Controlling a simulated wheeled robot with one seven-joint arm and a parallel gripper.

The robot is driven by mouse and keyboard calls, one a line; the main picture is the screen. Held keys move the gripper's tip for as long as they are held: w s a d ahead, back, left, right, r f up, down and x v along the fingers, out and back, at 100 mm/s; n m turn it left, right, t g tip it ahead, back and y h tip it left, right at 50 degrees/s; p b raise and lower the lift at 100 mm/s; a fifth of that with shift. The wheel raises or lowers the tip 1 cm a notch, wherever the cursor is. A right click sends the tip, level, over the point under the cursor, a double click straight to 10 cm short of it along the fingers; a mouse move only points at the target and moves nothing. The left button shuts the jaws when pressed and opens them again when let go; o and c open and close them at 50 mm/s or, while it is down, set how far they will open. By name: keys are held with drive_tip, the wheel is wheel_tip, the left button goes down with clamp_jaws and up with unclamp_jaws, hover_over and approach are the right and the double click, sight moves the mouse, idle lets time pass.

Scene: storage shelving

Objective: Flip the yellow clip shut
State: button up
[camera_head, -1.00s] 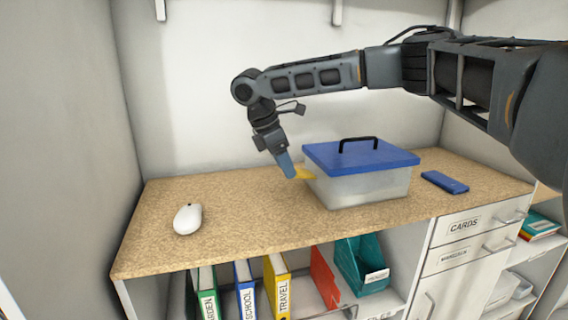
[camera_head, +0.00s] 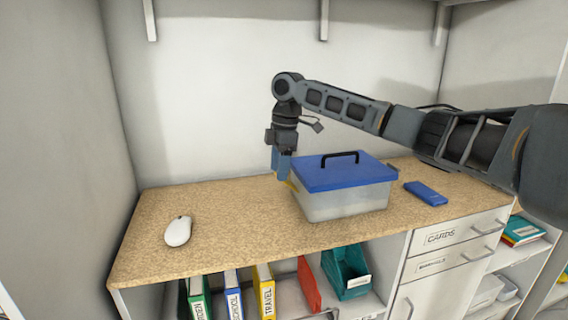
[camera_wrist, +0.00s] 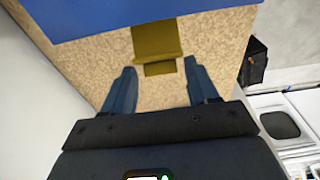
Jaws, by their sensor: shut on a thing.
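The clear storage box (camera_head: 345,203) stands on the counter with its blue lid (camera_head: 343,172) on top. The yellow clip (camera_head: 292,185) is at the box's left side, small and partly hidden by my gripper. In the wrist view the clip (camera_wrist: 157,40) sticks out from the blue lid's edge, with a short lower part at its end. My gripper (camera_head: 281,175) points down at the box's left side. In the wrist view my gripper (camera_wrist: 160,82) has one blue finger on each side of the clip's outer end.
A white mouse (camera_head: 178,231) lies on the counter (camera_head: 225,222) to the left, with bare counter around it. A blue phone-like object (camera_head: 425,193) lies right of the box. Binders and a teal file holder (camera_head: 346,273) stand on the shelf below.

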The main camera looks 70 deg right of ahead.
sight(297, 170)
drive_tip(key=shift+s+d+r+t+y+p, duration=0.35)
drive_tip(key=shift+s+d+t+y, duration=0.4)
drive_tip(key=shift+t, duration=0.45)
drive_tip(key=shift+s+d+r+t+y+b, duration=0.2)
drive_tip(key=shift+s+d+t+y, duration=0.25)
drive_tip(key=shift+s+t+y, duration=0.2)
drive_tip(key=shift+s+d+r+t+y+b, duration=0.15)
drive_tip(key=shift+s+d+t+y, duration=0.3)
drive_tip(key=shift+t+y, duration=0.3)
drive_tip(key=o, duration=1.2)
drive_tip(key=shift+s, duration=0.1)
drive_tip(key=shift+b+v, duration=0.7)
drive_tip(key=shift+v, duration=3.15)
drive_tip(key=shift+c, duration=0.2)
